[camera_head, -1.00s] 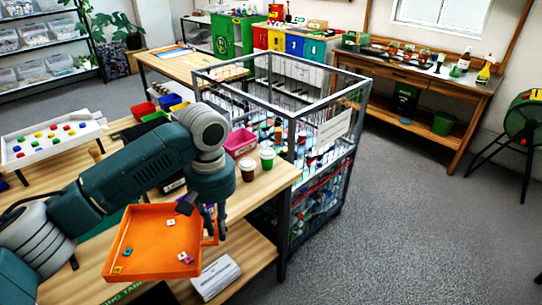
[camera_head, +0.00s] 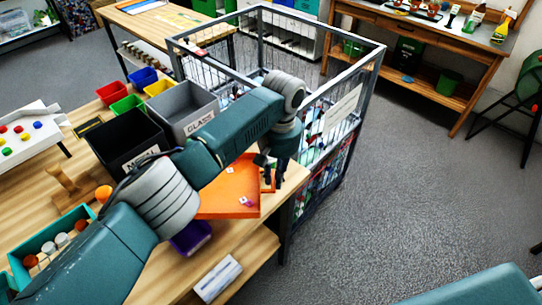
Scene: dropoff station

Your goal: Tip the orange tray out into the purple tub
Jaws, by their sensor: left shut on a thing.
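The orange tray (camera_head: 222,197) is held near the right end of the wooden sorting table, partly hidden behind my left arm. A few small pieces (camera_head: 246,201) lie in it, white and pink or purple. My left gripper (camera_head: 268,178) is shut on the tray's right side. The purple tub (camera_head: 192,240) is on the table, to the lower left of the tray, and my forearm covers part of it. I cannot see into it well. My right gripper is not in view.
A black bin (camera_head: 125,140) and a grey bin marked glass (camera_head: 187,108) stand behind my arm. A teal tray (camera_head: 20,268) with bottles lies at lower left. A metal cage (camera_head: 345,85) borders the table at right. Grey floor is open beyond.

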